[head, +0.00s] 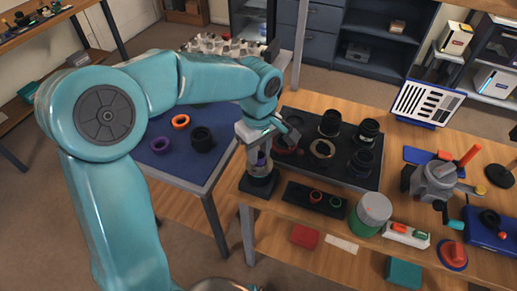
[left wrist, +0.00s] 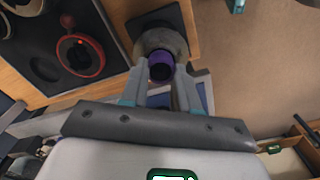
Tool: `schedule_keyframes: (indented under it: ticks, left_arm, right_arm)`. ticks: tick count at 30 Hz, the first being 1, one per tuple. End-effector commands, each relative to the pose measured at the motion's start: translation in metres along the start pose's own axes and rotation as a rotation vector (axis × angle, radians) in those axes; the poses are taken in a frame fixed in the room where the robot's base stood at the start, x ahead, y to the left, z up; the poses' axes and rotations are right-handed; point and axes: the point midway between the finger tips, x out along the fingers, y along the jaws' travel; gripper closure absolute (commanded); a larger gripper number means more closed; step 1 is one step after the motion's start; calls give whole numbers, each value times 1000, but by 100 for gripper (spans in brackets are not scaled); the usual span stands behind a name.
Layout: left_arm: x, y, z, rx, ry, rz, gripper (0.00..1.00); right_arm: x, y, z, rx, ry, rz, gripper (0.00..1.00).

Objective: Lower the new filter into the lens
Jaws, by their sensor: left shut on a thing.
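My left gripper (head: 262,151) is shut on a purple ring-shaped filter (head: 261,159). The filter also shows in the left wrist view (left wrist: 161,66) between the fingertips (left wrist: 160,76), with a dark middle. Directly beneath is the lens (head: 259,172), a dark grey barrel standing upright on a square black base (head: 257,189). In the left wrist view the lens (left wrist: 160,38) lies right at the filter. I cannot tell whether the filter touches the lens or sits partly inside it. My right gripper is not in view.
A black mat (head: 345,181) with several dark lens parts lies right of the lens. A black tray (head: 307,204) with small rings is in front. A blue mat (head: 158,172) on a lower table holds another purple ring (head: 160,144), an orange ring (head: 180,121) and a black one (head: 202,138).

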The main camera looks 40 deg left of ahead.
Motion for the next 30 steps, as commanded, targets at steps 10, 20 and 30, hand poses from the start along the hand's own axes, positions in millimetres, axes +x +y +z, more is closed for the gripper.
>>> schedule_keyframes:
  ticks: [10,20,30]
  left_arm:
    - [2,0,0,0,0,0,98]
    - [2,0,0,0,0,0,40]
    - [-32,1,0,-1,2,7,40]
  right_arm:
    - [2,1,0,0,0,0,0]
    - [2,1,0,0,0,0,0]
    - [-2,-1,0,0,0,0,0]
